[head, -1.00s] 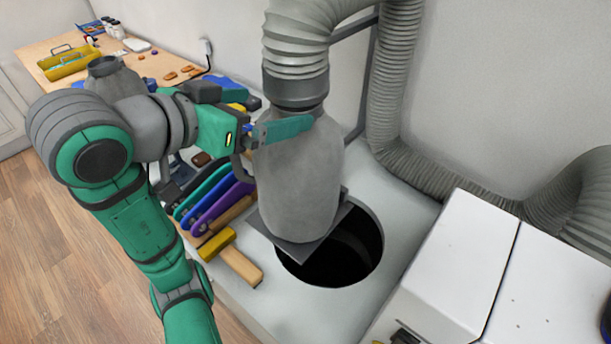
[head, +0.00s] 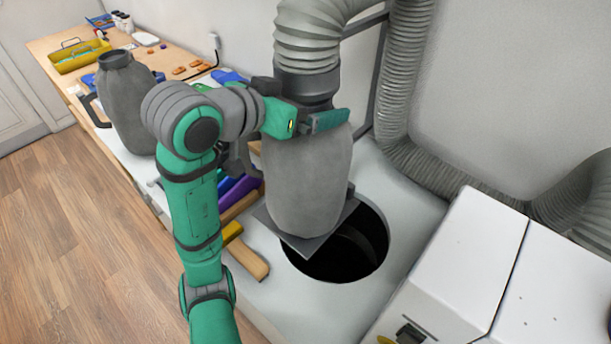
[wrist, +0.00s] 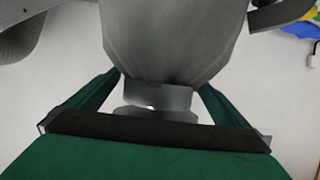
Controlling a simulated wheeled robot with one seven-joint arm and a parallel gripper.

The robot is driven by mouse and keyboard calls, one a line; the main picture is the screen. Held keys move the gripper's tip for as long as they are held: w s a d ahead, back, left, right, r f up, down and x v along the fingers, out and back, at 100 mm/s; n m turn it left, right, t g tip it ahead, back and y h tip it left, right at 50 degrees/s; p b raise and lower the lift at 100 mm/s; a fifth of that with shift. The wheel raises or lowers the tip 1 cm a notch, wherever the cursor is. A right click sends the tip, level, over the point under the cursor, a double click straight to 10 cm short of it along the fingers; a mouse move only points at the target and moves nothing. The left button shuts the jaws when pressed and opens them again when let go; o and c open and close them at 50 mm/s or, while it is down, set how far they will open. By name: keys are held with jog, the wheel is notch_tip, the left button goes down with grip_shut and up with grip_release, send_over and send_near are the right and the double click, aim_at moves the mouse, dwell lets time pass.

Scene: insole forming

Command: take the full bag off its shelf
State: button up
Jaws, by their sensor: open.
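The full bag (head: 305,185) is a grey, rounded bag standing upright on a small dark square shelf (head: 308,246). Its neck meets a dark collar (head: 307,88) under a ribbed grey hose.
A round dark opening (head: 350,250) lies in the white top beside the shelf. A second grey container (head: 125,105) with a handle stands on the bench at left. Coloured tools and a yellow mallet lie near my arm. A white machine (head: 455,275) is at right.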

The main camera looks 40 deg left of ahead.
jog(key=shift+s, duration=0.15)
jog(key=c, duration=0.5)
jog(key=shift+d, duration=0.25)
jog(key=c, duration=1.3)
jog(key=shift+f, duration=0.1)
jog(key=shift+c, duration=0.2)
